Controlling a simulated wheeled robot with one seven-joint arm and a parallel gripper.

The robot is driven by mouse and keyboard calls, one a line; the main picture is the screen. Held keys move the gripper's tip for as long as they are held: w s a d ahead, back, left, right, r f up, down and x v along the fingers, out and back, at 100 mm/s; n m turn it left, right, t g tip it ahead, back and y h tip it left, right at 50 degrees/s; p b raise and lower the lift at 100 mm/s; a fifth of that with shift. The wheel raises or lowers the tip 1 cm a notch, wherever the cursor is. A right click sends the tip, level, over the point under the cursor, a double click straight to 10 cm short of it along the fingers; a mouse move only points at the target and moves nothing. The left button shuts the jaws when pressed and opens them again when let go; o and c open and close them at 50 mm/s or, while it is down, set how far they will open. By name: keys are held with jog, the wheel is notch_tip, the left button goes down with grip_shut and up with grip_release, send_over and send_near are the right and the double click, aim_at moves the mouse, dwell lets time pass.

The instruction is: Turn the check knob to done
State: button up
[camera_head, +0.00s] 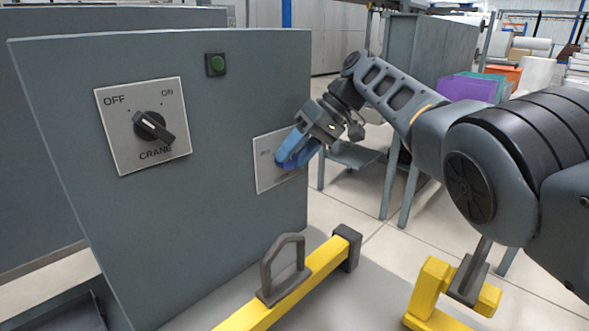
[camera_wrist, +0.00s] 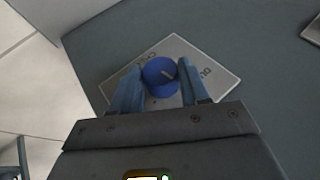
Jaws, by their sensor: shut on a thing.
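The check knob (camera_wrist: 160,72) is a round blue knob with a pale pointer line, on a light label plate (camera_wrist: 200,52). In the wrist view my gripper (camera_wrist: 159,88) has its two blue fingers on either side of the knob, shut on it. The plate lettering is partly hidden and too small to read surely. In the head view the plate (camera_head: 262,174) is at the right side of the grey panel, and my gripper (camera_head: 284,163) covers the knob.
The grey panel (camera_head: 200,220) also bears a crane switch (camera_head: 152,127) with OFF and ON marks and a green button (camera_head: 217,63). A yellow bar (camera_head: 300,283) with a grey hook-like loop (camera_head: 283,268) lies low in front.

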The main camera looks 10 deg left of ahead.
jog(key=shift+w+d+f+b, duration=0.15)
jog(key=shift+d+f+b, duration=0.15)
jog(key=shift+b, duration=1.1)
jog(key=shift+s+g, duration=0.2)
jog(key=shift+g, duration=0.1)
jog(key=o, duration=0.8)
jog(key=shift+o, duration=1.3)
jog(key=shift+a, duration=0.1)
jog(key=s+d+r+b, duration=0.3)
jog(key=d+r+b, duration=0.1)
jog(key=d+r, duration=0.7)
jog(key=shift+s+b, duration=0.15)
jog(key=shift+b, duration=0.25)
